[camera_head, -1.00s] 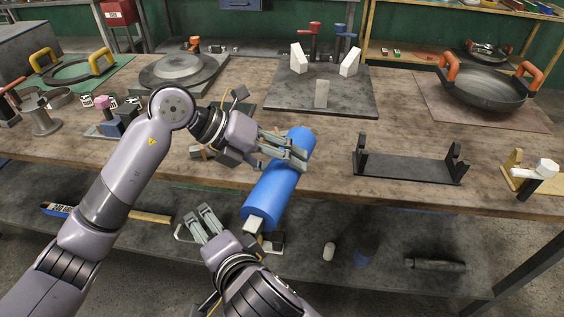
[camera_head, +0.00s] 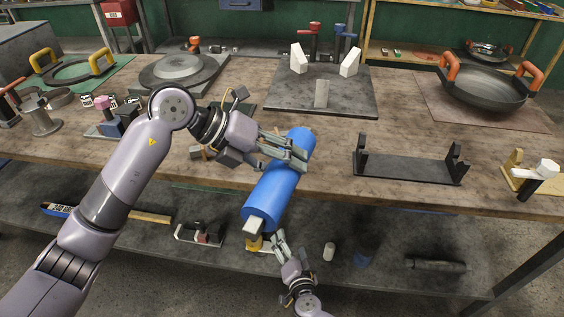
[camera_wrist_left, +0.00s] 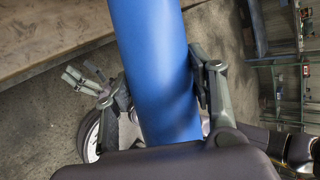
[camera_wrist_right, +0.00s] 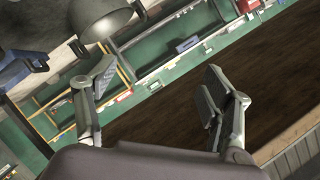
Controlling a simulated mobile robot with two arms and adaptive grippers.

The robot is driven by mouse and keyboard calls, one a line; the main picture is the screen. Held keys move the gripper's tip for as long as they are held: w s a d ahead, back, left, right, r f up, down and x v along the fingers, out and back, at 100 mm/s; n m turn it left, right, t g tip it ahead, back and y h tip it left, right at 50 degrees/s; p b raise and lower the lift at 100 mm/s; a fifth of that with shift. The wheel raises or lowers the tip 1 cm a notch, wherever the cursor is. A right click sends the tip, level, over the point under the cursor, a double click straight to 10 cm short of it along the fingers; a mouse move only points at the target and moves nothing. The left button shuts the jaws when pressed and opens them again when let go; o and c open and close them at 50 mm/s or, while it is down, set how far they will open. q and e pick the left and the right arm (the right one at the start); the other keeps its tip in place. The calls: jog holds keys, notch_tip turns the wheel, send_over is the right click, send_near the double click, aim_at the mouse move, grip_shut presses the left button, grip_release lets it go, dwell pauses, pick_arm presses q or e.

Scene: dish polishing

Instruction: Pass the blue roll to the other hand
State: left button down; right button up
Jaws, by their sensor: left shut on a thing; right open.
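My right gripper (camera_head: 277,241) is below and just right of the roll's lower end, open. The right wrist view shows its fingers (camera_wrist_right: 155,85) spread with nothing between them. The right gripper also shows in the left wrist view (camera_wrist_left: 86,78), left of the roll.
A black cradle stand (camera_head: 410,172) is on the table (camera_head: 335,190) right of the roll. A pan with orange handles (camera_head: 487,92) stands behind it. The lower shelf (camera_head: 395,235) carries a white cylinder (camera_head: 329,251) and a dark rod (camera_head: 436,265).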

jog(key=s+d+f+n+g+y, duration=0.1)
jog(key=s+d+f+n+g, duration=0.25)
jog(key=s+f, duration=0.7)
jog(key=s+d+f+n+g, duration=0.35)
jog(key=s+f, duration=0.55)
jog(key=f, duration=0.3)
jog(key=s+d+f+n+g, duration=0.1)
jog(key=s+d+f+g, duration=0.1)
jog(key=s, duration=0.6)
jog(key=s+d+f+n+g+h, duration=0.1)
jog(key=s+d+f, duration=0.3)
jog(key=s, duration=0.5)
jog(key=s+d+f+n+g+h, duration=0.1)
jog(key=s+d+f+g, duration=0.2)
jog(key=s, duration=0.5)
jog(key=shift+s+d+f+n+g, duration=0.3)
jog(key=shift+s+d+f+n, duration=0.15)
jog(key=shift+f, duration=0.25)
